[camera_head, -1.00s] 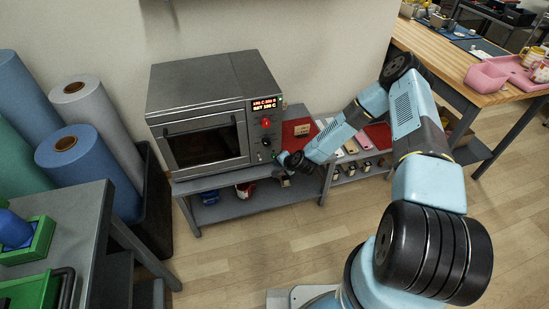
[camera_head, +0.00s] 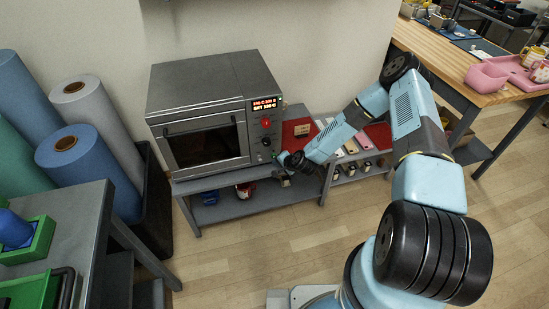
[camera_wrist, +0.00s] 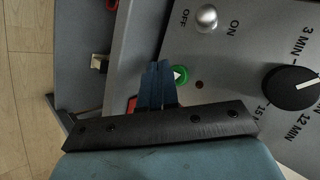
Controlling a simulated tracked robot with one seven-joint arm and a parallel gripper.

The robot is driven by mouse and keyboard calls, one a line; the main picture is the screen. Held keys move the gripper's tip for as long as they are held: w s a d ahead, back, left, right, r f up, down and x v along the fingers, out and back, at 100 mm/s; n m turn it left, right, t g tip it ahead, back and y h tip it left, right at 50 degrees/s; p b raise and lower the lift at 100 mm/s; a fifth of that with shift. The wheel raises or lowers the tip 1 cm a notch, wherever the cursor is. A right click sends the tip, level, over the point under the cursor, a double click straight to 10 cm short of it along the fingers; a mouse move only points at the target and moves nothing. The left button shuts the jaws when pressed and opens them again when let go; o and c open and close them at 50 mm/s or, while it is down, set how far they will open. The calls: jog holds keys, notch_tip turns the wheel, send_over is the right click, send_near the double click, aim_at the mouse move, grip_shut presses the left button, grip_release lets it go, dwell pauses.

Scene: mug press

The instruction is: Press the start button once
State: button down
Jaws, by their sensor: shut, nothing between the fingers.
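The oven (camera_head: 205,88) stands on a low grey shelf, its control panel on the right of its front. In the wrist view the round green start button (camera_wrist: 181,75) with a white triangle sits on the grey panel. My gripper (camera_wrist: 158,70) is shut and empty. Its blue fingertips are just left of the button and cover part of its left edge in the picture. I cannot tell whether they touch it. In the head view my gripper (camera_head: 284,176) is low in front of the panel, and the start button is hard to make out there.
Next to the button are a silver OFF/ON switch (camera_wrist: 207,17), a black timer knob (camera_wrist: 291,87) and a small dark red lamp (camera_wrist: 200,85). The head view shows a lit display (camera_head: 265,104) and a red control (camera_head: 266,122) above. The shelf (camera_head: 240,209) continues below the oven.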

jog(key=shift+w+a+r, duration=0.1)
jog(key=shift+w+a, duration=0.15)
jog(key=shift+w, duration=0.6)
dwell(1.2)
jog(key=shift+s, duration=0.1)
jog(key=shift+s+d, duration=0.25)
jog(key=shift+s, duration=0.5)
jog(key=shift+s, duration=0.1)
jog(key=s, duration=0.2)
jog(key=s+d, duration=0.1)
jog(key=s, duration=0.1)
jog(key=shift+s+d, duration=0.2)
jog(key=shift+s, duration=0.15)
dwell(0.7)
